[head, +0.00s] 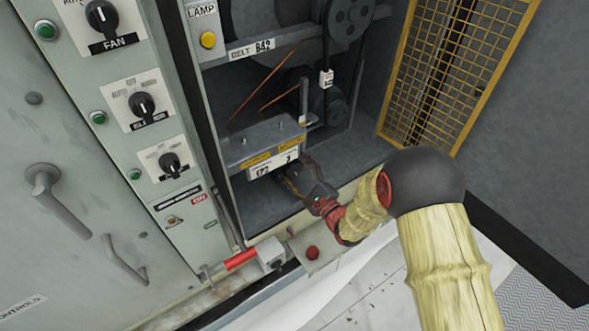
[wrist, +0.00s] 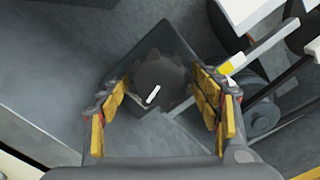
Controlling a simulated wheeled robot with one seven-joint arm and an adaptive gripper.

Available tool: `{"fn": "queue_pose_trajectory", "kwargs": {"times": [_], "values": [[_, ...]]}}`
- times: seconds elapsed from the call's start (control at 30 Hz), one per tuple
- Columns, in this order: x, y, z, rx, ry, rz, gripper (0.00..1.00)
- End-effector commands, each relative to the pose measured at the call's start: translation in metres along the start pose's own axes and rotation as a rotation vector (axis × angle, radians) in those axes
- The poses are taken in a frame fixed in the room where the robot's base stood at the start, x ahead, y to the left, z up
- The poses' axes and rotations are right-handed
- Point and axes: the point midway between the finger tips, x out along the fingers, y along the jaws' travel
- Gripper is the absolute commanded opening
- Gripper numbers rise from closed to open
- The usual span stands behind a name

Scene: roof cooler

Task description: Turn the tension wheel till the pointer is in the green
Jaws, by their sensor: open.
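The tension wheel (wrist: 160,80) shows in the wrist view as a dark, round, lobed knob with a short white mark on it. My gripper (wrist: 162,96) is open, with its yellow-padded fingers to the left and right of the wheel. I cannot tell whether either finger touches it. In the head view my gripper (head: 297,178) is inside the open cabinet, at the front of a grey box, and the wheel is hidden there. A rod with a yellow and white band (wrist: 232,65) stands beside the wheel.
The grey box (head: 262,140) with yellow labels sits close above my gripper. A belt and pulleys (head: 345,20) are behind. A yellow mesh guard (head: 450,65) stands to the right. A red-sleeved bar (head: 241,260) and red knob (head: 312,253) lie along the front sill.

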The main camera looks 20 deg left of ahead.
Motion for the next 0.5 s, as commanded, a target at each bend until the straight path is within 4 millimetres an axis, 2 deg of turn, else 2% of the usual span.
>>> {"fn": "queue_pose_trajectory", "kwargs": {"times": [0.27, 0.37, 0.5], "values": [[-0.003, 0.0, 0.0, 0.0, 0.0, 0.0, 0.63], [-0.013, 0.0, -0.001, 0.0, 0.002, 0.001, 0.63], [-0.038, -0.001, -0.001, 0.001, 0.003, -0.001, 0.63]]}}
